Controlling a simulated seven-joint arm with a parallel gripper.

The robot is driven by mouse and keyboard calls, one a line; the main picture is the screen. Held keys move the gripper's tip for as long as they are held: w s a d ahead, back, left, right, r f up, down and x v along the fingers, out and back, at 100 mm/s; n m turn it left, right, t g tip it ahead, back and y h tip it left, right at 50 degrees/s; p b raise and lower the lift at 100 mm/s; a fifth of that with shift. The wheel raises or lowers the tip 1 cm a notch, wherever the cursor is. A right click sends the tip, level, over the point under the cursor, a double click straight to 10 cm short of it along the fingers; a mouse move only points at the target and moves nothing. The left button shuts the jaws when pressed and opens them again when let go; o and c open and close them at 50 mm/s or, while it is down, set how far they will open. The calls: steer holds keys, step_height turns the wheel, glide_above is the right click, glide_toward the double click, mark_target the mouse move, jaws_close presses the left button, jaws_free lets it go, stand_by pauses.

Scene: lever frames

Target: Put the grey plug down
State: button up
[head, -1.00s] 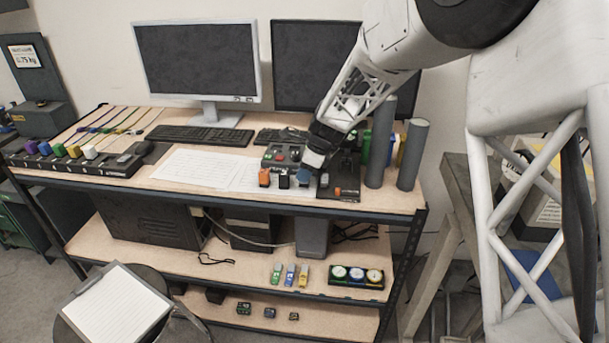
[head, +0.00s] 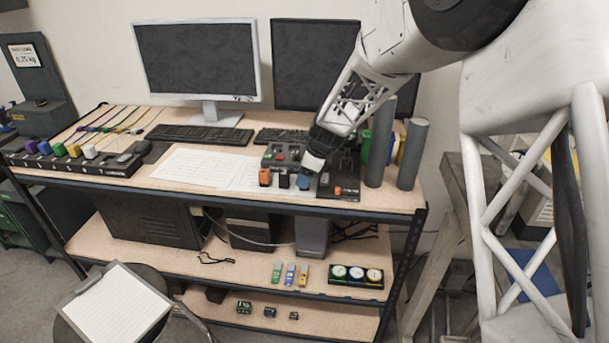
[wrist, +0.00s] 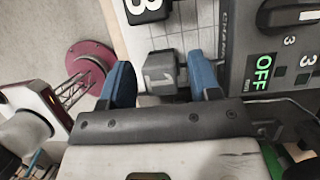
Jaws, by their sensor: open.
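The grey plug (wrist: 160,75) sits between my fingertips in the wrist view, over a gridded surface at the table's front edge. A pale figure marks its face. My gripper (wrist: 166,82) is open, with one blue finger on each side of the plug. A narrow gap shows at the left finger; at the right finger I cannot tell if it touches. In the head view my gripper (head: 306,174) is low at the front of the table. The plug is not clearly visible there.
An orange plug (head: 264,177) and a black plug (head: 283,180) stand just left of my gripper. A dark control panel (wrist: 234,60) with a green OFF display (wrist: 262,75) is close on the right. Grey cylinders (head: 412,155) stand further right. White papers (head: 195,170) lie left.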

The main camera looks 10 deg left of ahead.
steer(key=shift+r, duration=0.1)
steer(key=v, duration=1.2)
steer(key=shift+r, duration=0.1)
stand_by(0.5)
steer(key=s+d+r+n+t+h, duration=0.1)
steer(key=s+d+r+n, duration=0.3)
steer(key=s+d, duration=0.45)
steer(key=s+d+r+n+h, duration=0.1)
steer(key=s+d+r+n, duration=0.4)
steer(key=s, duration=0.6)
steer(key=s+d+f+n+h, duration=0.1)
steer(key=s+d+n, duration=0.3)
steer(key=s, duration=0.7)
steer(key=s+d+f+n+t+h, duration=0.1)
steer(key=s+d+f+n, duration=0.1)
steer(key=s+d+n, duration=0.2)
steer(key=s+d, duration=0.3)
steer(key=s, duration=0.5)
steer(key=shift+d+f+n+t+h, duration=0.3)
steer(key=shift+d+f+n+h, duration=0.1)
